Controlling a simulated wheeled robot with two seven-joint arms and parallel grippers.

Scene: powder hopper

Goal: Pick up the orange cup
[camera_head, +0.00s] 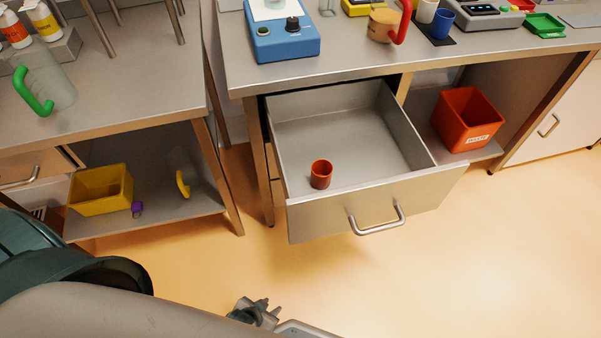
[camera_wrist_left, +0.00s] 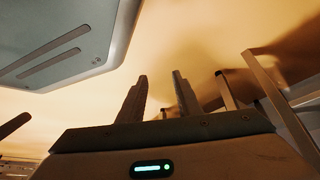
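The orange cup (camera_head: 321,174) is a small orange-red cup that stands upright in the open drawer (camera_head: 297,186), near the drawer's front left corner. My left gripper (camera_head: 262,308) is low in the head view, over the floor in front of the drawer and well apart from the cup. In the left wrist view the two fingers of my left gripper (camera_wrist_left: 160,92) stand apart with nothing between them. The cup does not show in the left wrist view. My right gripper is not in view.
The drawer handle (camera_head: 378,220) sticks out in front. An orange-red bin (camera_head: 466,119) stands on the shelf to the right. A blue device (camera_head: 282,40) stands on the bench above. A yellow bin (camera_head: 101,190) is on the left lower shelf. The floor before the drawer is clear.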

